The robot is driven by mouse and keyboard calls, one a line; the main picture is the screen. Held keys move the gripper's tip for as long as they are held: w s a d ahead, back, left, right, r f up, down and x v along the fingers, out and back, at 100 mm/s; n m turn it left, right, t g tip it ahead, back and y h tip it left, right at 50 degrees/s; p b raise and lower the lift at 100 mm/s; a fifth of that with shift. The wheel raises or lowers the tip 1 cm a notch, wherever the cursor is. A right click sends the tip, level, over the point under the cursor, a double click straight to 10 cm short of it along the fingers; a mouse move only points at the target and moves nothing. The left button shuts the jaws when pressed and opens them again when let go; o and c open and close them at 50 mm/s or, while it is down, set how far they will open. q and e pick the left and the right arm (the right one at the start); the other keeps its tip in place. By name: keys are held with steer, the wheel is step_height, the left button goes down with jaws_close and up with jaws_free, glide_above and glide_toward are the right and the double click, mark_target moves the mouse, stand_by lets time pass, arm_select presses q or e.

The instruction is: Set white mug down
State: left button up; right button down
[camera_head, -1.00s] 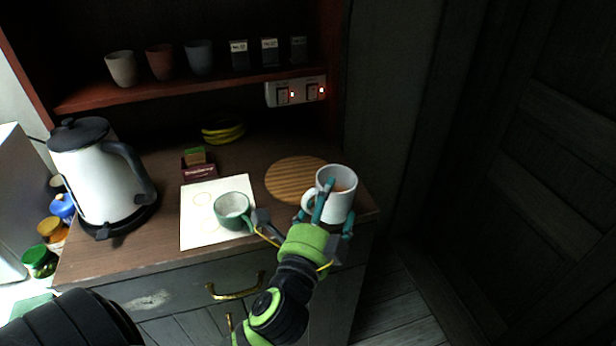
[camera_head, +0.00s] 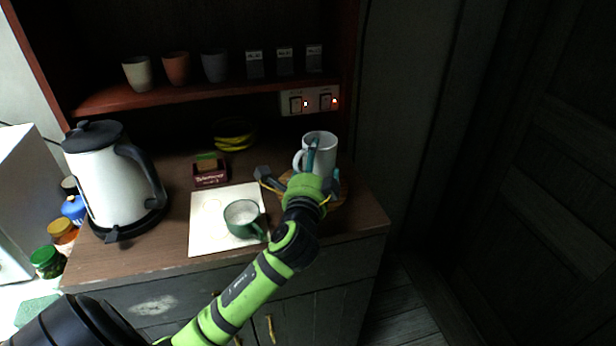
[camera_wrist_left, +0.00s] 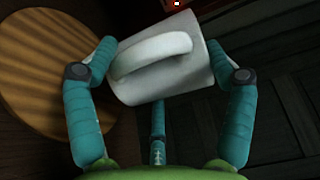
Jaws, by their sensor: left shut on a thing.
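The white mug (camera_head: 320,147) is held by my left gripper (camera_head: 312,168), whose teal fingers close around it. In the left wrist view the mug (camera_wrist_left: 165,62) sits between the fingers, its handle facing the camera. The round wooden board (camera_head: 338,196) lies on the cabinet top and is mostly hidden behind the gripper in the head view. In the left wrist view the board (camera_wrist_left: 45,75) is to the left of the mug. I cannot tell how high the mug is above the top. My right gripper is not in view.
A green mug (camera_head: 242,222) stands on a pale sheet (camera_head: 203,215) left of my gripper. A kettle (camera_head: 105,180) stands further left. A small box (camera_head: 209,175) and bananas (camera_head: 234,142) are behind. A shelf (camera_head: 190,95) with cups overhangs the back. The cabinet's right edge is close.

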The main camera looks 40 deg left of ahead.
arm_select(q)
steer(key=a+f, duration=0.1)
steer(key=w+a, duration=0.1)
steer(key=shift+w+a+f, duration=0.2)
steer(key=shift+a+f, duration=0.15)
steer(key=shift+f, duration=2.05)
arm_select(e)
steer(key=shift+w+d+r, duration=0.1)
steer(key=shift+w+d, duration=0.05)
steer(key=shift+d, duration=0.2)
arm_select(q)
steer(key=o, duration=1.5)
steer(key=shift+f, duration=0.15)
steer(key=b+v, duration=0.2)
steer(key=v, duration=0.9)
steer(key=shift+s+d+b, duration=0.2)
steer(key=shift+s+b, duration=0.1)
steer(key=shift+s, duration=0.2)
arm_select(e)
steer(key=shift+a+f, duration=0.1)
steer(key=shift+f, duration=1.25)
